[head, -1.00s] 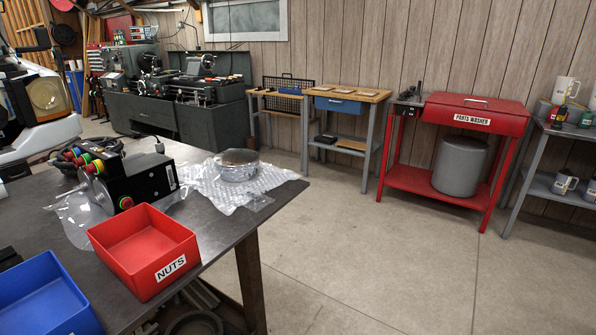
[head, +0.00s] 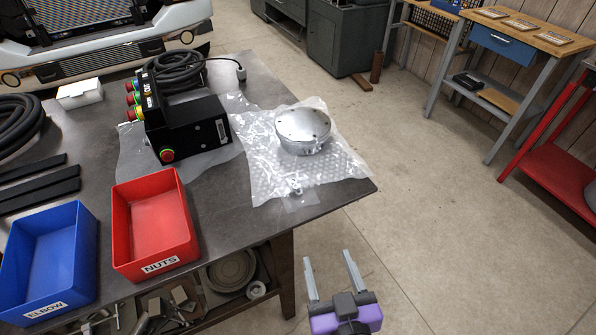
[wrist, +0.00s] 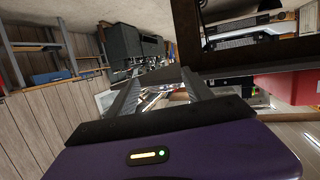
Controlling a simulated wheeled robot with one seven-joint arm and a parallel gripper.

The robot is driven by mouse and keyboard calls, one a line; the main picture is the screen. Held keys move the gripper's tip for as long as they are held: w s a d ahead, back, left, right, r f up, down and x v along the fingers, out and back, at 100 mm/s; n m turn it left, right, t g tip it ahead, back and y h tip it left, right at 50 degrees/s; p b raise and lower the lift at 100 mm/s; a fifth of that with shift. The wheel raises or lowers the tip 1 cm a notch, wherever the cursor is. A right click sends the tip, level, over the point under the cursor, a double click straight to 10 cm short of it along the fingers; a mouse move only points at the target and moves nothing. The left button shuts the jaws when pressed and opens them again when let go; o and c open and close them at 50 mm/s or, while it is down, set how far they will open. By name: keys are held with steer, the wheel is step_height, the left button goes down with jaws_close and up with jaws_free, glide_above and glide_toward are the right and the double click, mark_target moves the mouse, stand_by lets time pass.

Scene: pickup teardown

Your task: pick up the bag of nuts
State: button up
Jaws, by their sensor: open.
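A small clear bag (head: 299,198) with what look like small metal pieces lies at the table's near right edge, beside the bubble wrap (head: 262,182). It is small, and its contents are hard to make out. My gripper (head: 329,258) is open and empty, in front of the table's edge and lower in the head view than the bag, clear of it. In the wrist view my gripper's two fingers (wrist: 158,84) are spread apart with nothing between them. I cannot make out the bag in the wrist view.
A red bin labelled NUTS (head: 186,252) is empty, next to a blue ELBOW bin (head: 82,287). A round metal part (head: 303,130) sits on the bubble wrap. A black control box (head: 190,128) stands behind. Floor right of the table (head: 440,230) is clear.

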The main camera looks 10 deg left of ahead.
steer(key=p, duration=0.2)
glide_toward(296, 189)
steer(key=shift+w+a+m+h, duration=0.7)
steer(key=shift+w+a, duration=0.05)
steer(key=shift+p+x, duration=0.95)
steer(key=shift+x, duration=2.95)
steer(key=shift+d+f, duration=0.1)
jaws_close()
